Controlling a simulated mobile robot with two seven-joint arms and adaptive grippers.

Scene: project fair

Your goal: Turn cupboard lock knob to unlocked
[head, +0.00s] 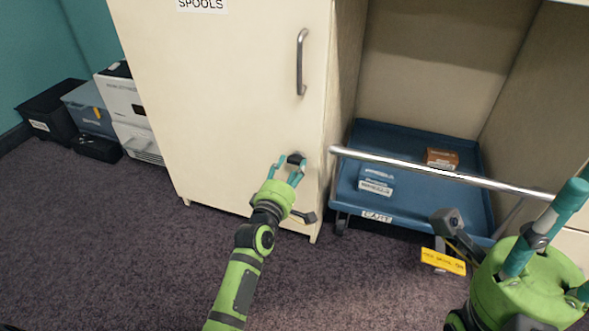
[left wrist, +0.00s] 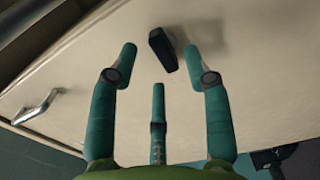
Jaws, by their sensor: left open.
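The cupboard (head: 230,100) is cream, with its door shut and a "SPOOLS" label at the top. A black lock knob (head: 296,159) sits low on the door, near its right edge. In the left wrist view the knob (left wrist: 163,50) is a dark, slightly tilted bar on the door. My left gripper (head: 287,171) is open, its teal fingers spread around the knob's sides; contact is not clear. It also shows in the left wrist view (left wrist: 163,70). My right gripper (head: 545,245) is at the lower right, partly cut off, away from the cupboard.
A metal door handle (head: 301,62) is above the knob. A blue cart (head: 410,215) with a long metal push bar (head: 440,172) stands right of the cupboard, holding small boxes. A yellow label (head: 443,262) is near it. Boxes (head: 90,110) stand at left. Carpet at lower left is clear.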

